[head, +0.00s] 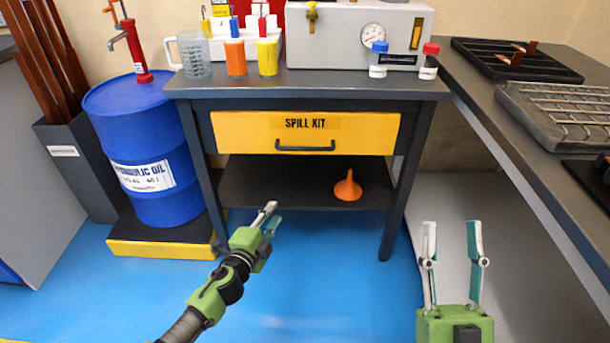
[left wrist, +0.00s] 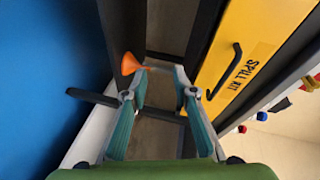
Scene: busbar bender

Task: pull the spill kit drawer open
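The spill kit drawer (head: 360,133) has a yellow front labelled "SPILL KIT" and sits shut under the dark bench top. Its black bar handle (head: 305,147) runs across the middle of the front. In the left wrist view the drawer front (left wrist: 240,45) and handle (left wrist: 226,72) lie ahead and to the right of the fingers. My left gripper (head: 269,217) is in front of and below the drawer, apart from the handle. Its fingers are open and empty, as the left wrist view also shows (left wrist: 160,90). My right gripper (head: 453,240) is open and empty at lower right.
An orange funnel (head: 347,187) stands on the lower shelf (head: 260,185). A blue oil drum (head: 145,140) stands left of the bench, on a yellow-edged base. A side bench (head: 520,140) runs along the right. Bottles and a gauge box (head: 335,40) stand on top.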

